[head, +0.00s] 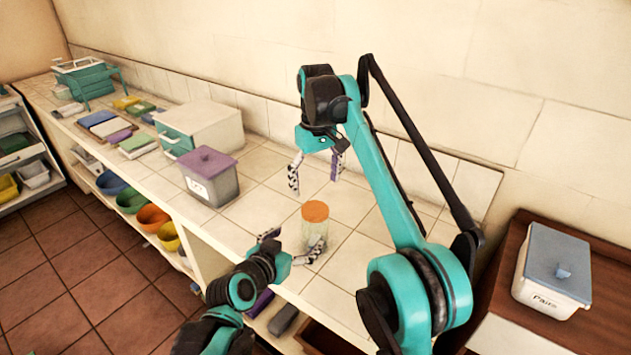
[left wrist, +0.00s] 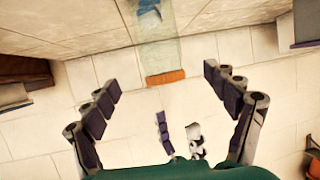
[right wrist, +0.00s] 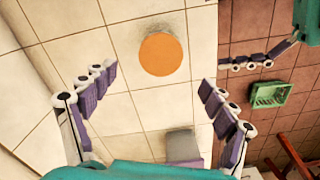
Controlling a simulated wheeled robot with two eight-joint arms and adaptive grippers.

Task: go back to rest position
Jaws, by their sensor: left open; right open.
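A clear jar with an orange lid (head: 315,211) stands upright on the tiled counter. My left gripper (head: 292,243) is open at the jar's near left side, with one finger overlapping the jar's lower part in the head view. In the left wrist view the jar (left wrist: 160,40) lies beyond the open, empty fingers, its lid toward the picture's middle. My right gripper (head: 315,175) is open and empty, pointing down above the jar. In the right wrist view the orange lid (right wrist: 160,54) shows ahead, between and beyond the fingertips; contact cannot be told.
A lidded grey box with a purple lid (head: 207,161) stands left of the jar, with a white and teal box (head: 201,127) behind it. A white bin with a blue-grey lid (head: 553,271) stands on a brown wooden surface at right. The wall runs close behind the counter.

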